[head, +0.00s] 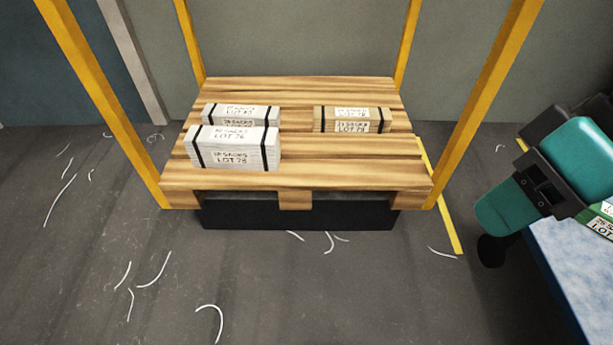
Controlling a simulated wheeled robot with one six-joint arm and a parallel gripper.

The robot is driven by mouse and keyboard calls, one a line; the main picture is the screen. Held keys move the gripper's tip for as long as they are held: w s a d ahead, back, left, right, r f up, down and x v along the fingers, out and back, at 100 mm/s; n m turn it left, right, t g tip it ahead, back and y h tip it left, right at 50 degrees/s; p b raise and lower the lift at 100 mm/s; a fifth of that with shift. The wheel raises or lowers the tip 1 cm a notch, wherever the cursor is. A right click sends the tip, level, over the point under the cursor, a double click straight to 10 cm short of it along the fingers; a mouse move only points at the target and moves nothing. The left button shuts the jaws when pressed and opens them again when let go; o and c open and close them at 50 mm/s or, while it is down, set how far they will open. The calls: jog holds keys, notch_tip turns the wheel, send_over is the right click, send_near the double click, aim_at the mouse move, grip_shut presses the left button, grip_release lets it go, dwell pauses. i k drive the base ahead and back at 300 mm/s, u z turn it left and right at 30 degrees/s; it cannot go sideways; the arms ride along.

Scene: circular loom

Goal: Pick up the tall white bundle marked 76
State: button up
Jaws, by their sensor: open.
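The tall white bundle (233,152) lies at the front left of the wooden pallet top. It has two black straps and labels on its top and front face. The top label appears to read LOT 76; the front number is less clear. It is taller than the other bundles. Part of my teal and black arm shows at the right edge, well to the right of the pallet and apart from the bundle. I cannot make out my gripper's fingers in this view.
A lower white bundle (241,115) lies just behind, partly hidden. A brown bundle (352,120) lies at the right of the pallet (330,171). Yellow posts (490,95) flank the pallet. A blue surface (583,275) and a green labelled item (599,222) are at right. Front floor is clear except scraps.

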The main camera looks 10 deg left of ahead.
aim_at(258, 148)
jog(key=u, duration=0.3)
jog(key=k, duration=0.75)
jog(key=u, duration=0.9)
jog(key=i, duration=1.45)
jog(key=z, duration=0.95)
jog(key=i, duration=0.35)
jog(key=z, duration=0.4)
